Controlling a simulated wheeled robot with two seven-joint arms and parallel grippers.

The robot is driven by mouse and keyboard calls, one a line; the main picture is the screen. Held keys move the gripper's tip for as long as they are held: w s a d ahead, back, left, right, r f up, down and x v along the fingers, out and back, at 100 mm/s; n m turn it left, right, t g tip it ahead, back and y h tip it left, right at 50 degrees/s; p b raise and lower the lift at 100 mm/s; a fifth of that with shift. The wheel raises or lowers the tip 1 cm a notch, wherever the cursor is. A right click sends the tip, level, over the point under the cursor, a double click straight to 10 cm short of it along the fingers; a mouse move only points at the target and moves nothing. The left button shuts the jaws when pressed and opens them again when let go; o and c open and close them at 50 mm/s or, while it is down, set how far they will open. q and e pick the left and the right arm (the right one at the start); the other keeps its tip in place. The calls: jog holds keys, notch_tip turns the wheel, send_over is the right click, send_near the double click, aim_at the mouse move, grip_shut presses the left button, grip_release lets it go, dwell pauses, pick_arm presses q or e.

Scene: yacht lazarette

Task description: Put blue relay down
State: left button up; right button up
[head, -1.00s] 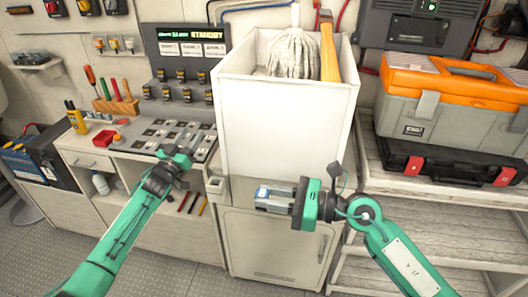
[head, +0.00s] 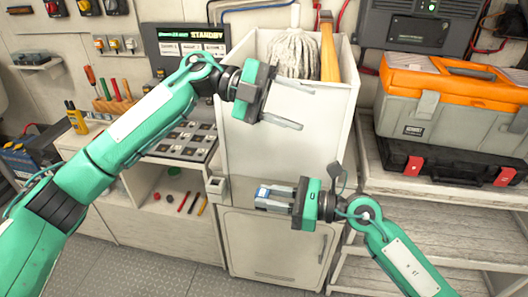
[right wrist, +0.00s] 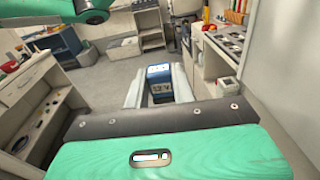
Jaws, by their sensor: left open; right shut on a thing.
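The blue relay (head: 263,192), a small block with a blue top, is between the fingers of my right gripper (head: 262,198), which is shut on it. In the right wrist view the relay (right wrist: 159,82) shows its blue and white face between both fingers. The right gripper holds it in front of the white cabinet, pointing left. My left gripper (head: 308,109) is open and empty, in front of the white bin's face, above and to the right of the relay. The relay panel (head: 183,140) on the bench is partly hidden behind my left arm.
The tall white bin (head: 250,150) holds a mop head (head: 296,55) and a wooden handle. An orange and grey toolbox (head: 440,100) stands on the right shelf. A small grey box (head: 216,187) sits at the bench's right edge. Screwdrivers stand at the back left.

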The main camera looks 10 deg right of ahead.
pick_arm(q)
jog(key=s+f+m+t+y, duration=0.1)
jog(key=s+f+m+y, duration=0.25)
jog(key=y, duration=0.25)
jog(key=t+y, duration=0.7)
jog(key=y, duration=0.1)
send_near(264, 192)
notch_tip(264, 192, down, 11)
jog(key=shift+w+d+f, duration=0.1)
jog(key=shift+d+f, duration=0.05)
jog(key=shift+f, duration=0.05)
